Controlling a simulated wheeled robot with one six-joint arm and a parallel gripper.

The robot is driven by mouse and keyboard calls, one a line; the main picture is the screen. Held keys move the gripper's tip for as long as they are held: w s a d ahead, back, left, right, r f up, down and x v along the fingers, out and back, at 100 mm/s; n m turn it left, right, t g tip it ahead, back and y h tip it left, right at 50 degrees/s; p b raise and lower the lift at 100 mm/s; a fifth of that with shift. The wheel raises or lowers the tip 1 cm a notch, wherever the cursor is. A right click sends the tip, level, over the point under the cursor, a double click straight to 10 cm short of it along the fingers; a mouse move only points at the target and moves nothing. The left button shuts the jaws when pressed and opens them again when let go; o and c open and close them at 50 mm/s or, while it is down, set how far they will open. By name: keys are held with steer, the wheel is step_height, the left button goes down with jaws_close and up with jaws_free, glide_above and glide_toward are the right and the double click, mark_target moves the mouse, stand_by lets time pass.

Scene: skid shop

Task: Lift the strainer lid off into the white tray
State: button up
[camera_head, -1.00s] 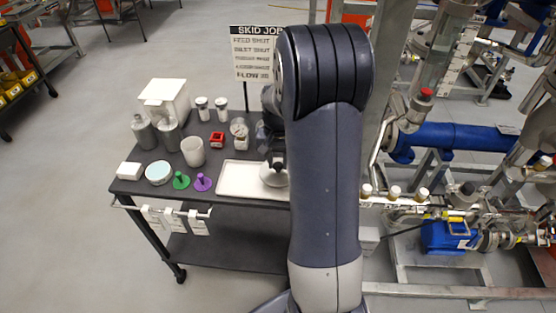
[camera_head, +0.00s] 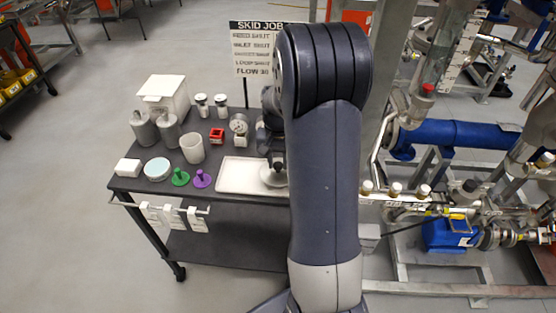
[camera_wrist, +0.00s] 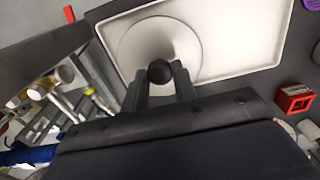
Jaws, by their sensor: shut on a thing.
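The strainer lid (camera_wrist: 162,38) is a pale round disc with a black knob (camera_wrist: 159,71) on it. My gripper (camera_wrist: 158,84) is shut on the knob in the wrist view. The lid is over the white tray (camera_wrist: 258,58), within its rim near one end; I cannot tell whether it touches the tray floor. In the head view the lid (camera_head: 272,178) shows at the right part of the white tray (camera_head: 236,176), partly hidden by my arm. The rest of the tray is empty.
Pipework with a blue pipe (camera_head: 460,134) stands to the right.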

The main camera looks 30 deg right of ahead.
steer(key=shift+f, duration=0.15)
steer(key=shift+f+b, duration=0.6)
steer(key=shift+f, duration=0.05)
steer(key=shift+f, duration=0.1)
stand_by(0.4)
steer(key=o, duration=1.2)
steer(key=shift+r+p, duration=2.85)
steer(key=shift+r, duration=0.95)
